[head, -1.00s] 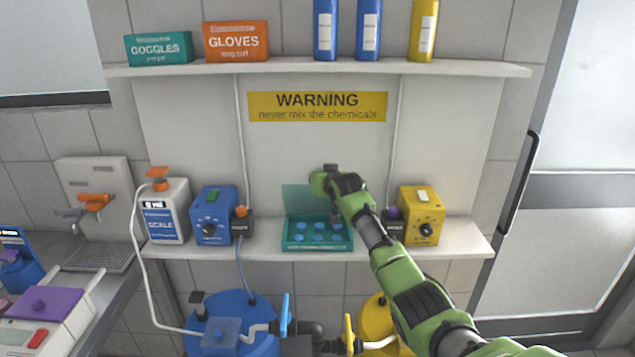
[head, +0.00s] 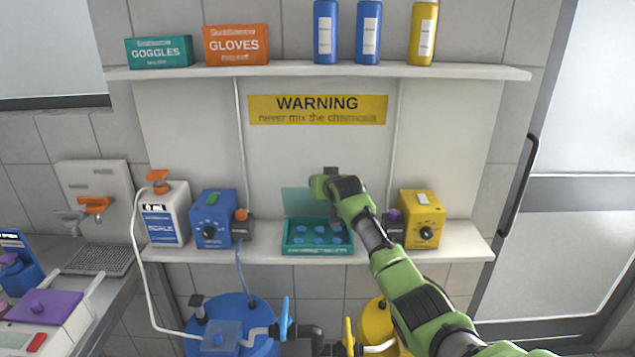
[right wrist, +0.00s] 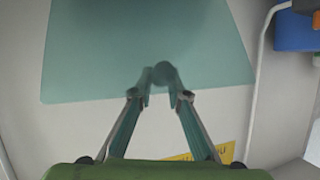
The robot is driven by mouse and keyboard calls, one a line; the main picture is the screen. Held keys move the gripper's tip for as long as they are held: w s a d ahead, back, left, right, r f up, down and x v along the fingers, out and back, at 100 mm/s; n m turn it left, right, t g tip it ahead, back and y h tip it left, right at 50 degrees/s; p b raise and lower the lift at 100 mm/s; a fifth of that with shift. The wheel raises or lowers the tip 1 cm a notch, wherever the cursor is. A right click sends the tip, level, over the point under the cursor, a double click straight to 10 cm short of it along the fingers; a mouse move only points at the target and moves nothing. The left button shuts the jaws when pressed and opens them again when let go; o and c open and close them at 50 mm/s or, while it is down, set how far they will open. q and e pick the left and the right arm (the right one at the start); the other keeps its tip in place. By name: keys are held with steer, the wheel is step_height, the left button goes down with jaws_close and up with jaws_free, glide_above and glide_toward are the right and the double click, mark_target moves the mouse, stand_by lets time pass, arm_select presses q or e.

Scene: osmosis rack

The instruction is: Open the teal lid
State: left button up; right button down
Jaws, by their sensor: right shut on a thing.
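The teal lid (head: 297,201) is a thin see-through plate. It stands raised at the back of a teal box (head: 318,250) on the lower shelf, and the box is open at the top with several blue round things inside. My right gripper (head: 322,188) is at the raised lid, over its right part. In the right wrist view the lid (right wrist: 105,60) fills the upper middle, and my right gripper (right wrist: 163,88) is shut on its small dark round knob (right wrist: 163,72). The hand and forearm hide part of the lid in the head view. My left gripper is not in view.
A blue device (head: 212,222) stands left of the box and a yellow device (head: 421,222) right of it. An upper shelf (head: 450,70) holds bottles and boxes. Blue (head: 237,310) and yellow tanks stand below.

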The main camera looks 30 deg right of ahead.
steer(key=shift+s+f, duration=0.1)
steer(key=shift+f, duration=0.5)
steer(key=c, duration=1.9)
jaws_free()
steer(key=shift+d, duration=0.15)
steer(key=shift+f, duration=0.1)
steer(key=shift+s+r+p, duration=0.1)
steer(key=shift+r+p, duration=0.7)
steer(key=shift+p, duration=0.35)
steer(key=s+r+p, duration=0.1)
steer(key=r+p, duration=0.1)
steer(key=s+r+p, duration=0.1)
steer(key=p, duration=0.2)
steer(key=s+r+p, duration=0.1)
steer(key=r+p, duration=0.1)
steer(key=shift+s+r+p, duration=0.3)
steer(key=shift+s+r, duration=0.3)
steer(key=shift+s+a+r, duration=0.1)
steer(key=shift+s+r, duration=0.55)
steer(key=shift+r, duration=0.35)
steer(key=shift+s+a+r, duration=0.1)
steer(key=shift+s+r, duration=0.5)
steer(key=shift+r, duration=0.35)
steer(key=shift+s+a+r, duration=0.1)
steer(key=shift+s+r, duration=0.55)
steer(key=shift+r, duration=0.35)
